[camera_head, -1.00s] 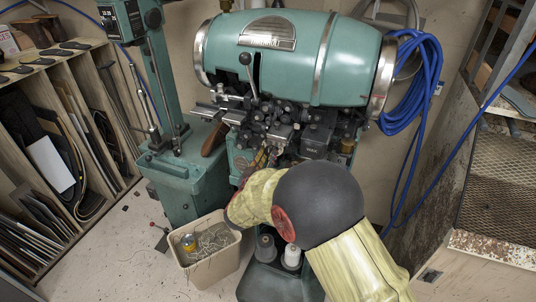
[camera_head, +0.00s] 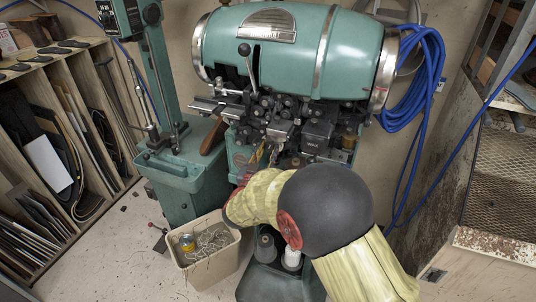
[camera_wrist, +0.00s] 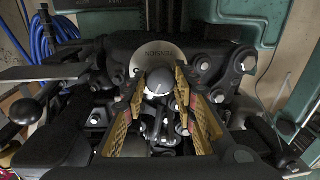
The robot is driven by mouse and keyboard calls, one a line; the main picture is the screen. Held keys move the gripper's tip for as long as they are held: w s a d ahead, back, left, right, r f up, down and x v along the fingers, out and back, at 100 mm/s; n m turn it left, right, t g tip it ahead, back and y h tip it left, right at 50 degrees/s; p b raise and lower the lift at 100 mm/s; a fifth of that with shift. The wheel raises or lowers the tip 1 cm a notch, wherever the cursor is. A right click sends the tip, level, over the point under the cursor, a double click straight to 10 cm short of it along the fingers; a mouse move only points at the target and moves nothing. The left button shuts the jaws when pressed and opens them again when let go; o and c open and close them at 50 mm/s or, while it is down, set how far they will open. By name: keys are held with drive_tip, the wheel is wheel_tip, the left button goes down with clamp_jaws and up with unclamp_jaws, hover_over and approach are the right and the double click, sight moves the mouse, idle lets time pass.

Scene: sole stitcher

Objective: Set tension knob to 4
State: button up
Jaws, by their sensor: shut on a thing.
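The tension knob (camera_wrist: 160,80) is a rounded dark grey knob with a pale line on top, in the middle of the wrist view. Behind it is a pale round plate (camera_wrist: 152,54) marked TENSION, seen upside down. No numbers on the plate can be read. My gripper (camera_wrist: 159,88) has one yellow-lined finger on each side of the knob and is shut on it. In the head view my arm covers the knob. The green sole stitcher (camera_head: 290,55) fills the upper middle there.
Black levers and metal linkages (camera_wrist: 210,65) crowd around the knob. In the head view a bin of scraps (camera_head: 206,262) stands left of my arm. Blue hose (camera_head: 415,80) hangs at right. A wooden rack (camera_head: 50,165) is at left, a mesh-topped bench (camera_head: 505,190) at right.

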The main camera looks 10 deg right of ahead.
drive_tip(key=shift+f+m+b, duration=0.15)
drive_tip(key=shift+m+b, duration=1.15)
drive_tip(key=shift+m, duration=0.7)
drive_tip(key=o, duration=1.1)
drive_tip(key=shift+o, duration=0.2)
drive_tip(key=v, duration=1.2)
drive_tip(key=shift+w, duration=0.1)
